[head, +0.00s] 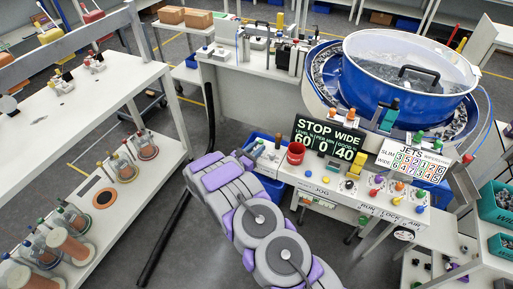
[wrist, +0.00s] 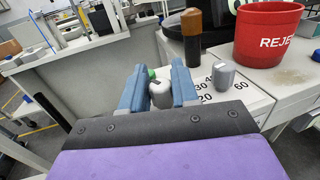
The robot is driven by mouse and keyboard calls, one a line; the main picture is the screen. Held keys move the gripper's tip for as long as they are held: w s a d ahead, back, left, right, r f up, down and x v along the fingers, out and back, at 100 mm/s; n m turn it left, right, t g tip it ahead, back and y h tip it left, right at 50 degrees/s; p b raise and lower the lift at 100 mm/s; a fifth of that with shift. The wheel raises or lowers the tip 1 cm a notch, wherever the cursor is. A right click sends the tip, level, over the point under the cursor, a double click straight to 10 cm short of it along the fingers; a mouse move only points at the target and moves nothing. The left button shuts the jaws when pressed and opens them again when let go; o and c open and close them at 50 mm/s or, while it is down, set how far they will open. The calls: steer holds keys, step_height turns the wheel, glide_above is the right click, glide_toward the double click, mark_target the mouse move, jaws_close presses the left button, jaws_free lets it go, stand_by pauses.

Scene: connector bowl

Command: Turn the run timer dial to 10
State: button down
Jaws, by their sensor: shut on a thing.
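My gripper (wrist: 159,82) has two blue fingers, one on each side of a pale rounded knob (wrist: 161,95) at the left end of a white panel. It looks shut on this knob. The printed numbers 20, 30 and 60 show on the panel (wrist: 232,98) to its right; the rest of the scale is partly hidden by a finger. A second, grey knob (wrist: 223,75) stands beside the numbers, apart from the fingers. Which direction the held knob points cannot be told. In the head view my gripper (head: 248,160) is at the bench's left end, too small to read.
A red reject cup (wrist: 268,35) stands close behind on the right; it also shows in the head view (head: 296,153). A brown and black upright handle (wrist: 192,35) is just behind the knobs. A blue bowl feeder (head: 405,85) and signs stand further right.

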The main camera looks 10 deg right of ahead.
steer(key=shift+a+f+m+g+h+p, duration=0.1)
steer(key=shift+m+g+h+p, duration=0.25)
steer(key=shift+m+g+h, duration=0.7)
steer(key=m+g, duration=0.1)
steer(key=g, duration=0.1)
steer(key=shift+f+m+g+h+b, duration=0.1)
steer(key=shift+m+g+h+b, duration=0.15)
steer(key=shift+g+h+b, duration=0.15)
steer(key=shift+m+g+h+b, duration=0.45)
steer(key=shift+m+g+b, duration=0.65)
steer(key=shift+g, duration=0.35)
steer(key=shift+g+b, duration=0.4)
steer(key=shift+g, duration=0.1)
steer(key=shift+r, duration=0.2)
steer(key=c, duration=1)
jaws_free()
steer(key=shift+a, duration=0.2)
